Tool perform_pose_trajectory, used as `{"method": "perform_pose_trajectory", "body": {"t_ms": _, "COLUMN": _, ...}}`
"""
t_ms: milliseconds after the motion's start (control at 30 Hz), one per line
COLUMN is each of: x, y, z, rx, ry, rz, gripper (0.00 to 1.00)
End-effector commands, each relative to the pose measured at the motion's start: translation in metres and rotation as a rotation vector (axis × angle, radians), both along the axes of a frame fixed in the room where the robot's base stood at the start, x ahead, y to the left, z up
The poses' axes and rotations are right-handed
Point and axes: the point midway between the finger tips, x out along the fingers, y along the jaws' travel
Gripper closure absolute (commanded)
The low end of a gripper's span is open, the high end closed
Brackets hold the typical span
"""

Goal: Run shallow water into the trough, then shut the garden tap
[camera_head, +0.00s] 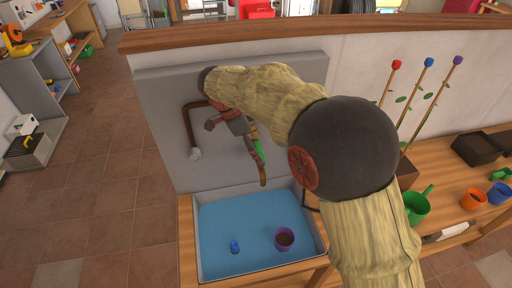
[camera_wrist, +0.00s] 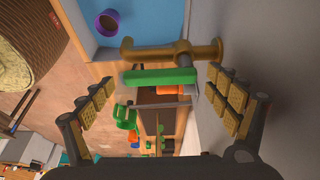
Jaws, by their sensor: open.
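The garden tap (camera_wrist: 180,50) is brass with a green lever handle (camera_wrist: 160,78). In the head view the tap's spout (camera_head: 262,175) hangs over the back of the trough, and my arm partly covers the tap. My gripper (camera_wrist: 159,83) is open and empty, its fingers on either side of the green handle in the wrist view; I see no clear contact. The trough (camera_head: 189,240) has grey walls and a flat blue interior; I cannot tell whether that is water. A purple pot (camera_head: 284,239) and a small blue object (camera_head: 235,246) are inside it. No stream shows at the spout.
A brown pipe (camera_head: 188,125) with a white end runs on the grey wall panel left of the tap. A wooden bench (camera_head: 460,195) on the right holds a green watering can (camera_head: 416,207), small pots and staked flowers. The tiled floor on the left is clear.

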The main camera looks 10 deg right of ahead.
Motion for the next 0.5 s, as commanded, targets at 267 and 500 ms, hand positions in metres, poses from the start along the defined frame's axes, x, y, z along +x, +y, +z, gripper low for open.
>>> {"method": "perform_pose_trajectory", "body": {"t_ms": 267, "x": 0.000, "y": 0.000, "z": 0.000, "rx": 0.000, "ry": -0.001, "rz": 0.000, "gripper": 0.07}}
{"method": "perform_pose_trajectory", "body": {"t_ms": 500, "x": 0.001, "y": 0.005, "z": 0.012, "rx": 0.000, "ry": -0.004, "rz": 0.002, "gripper": 0.07}}
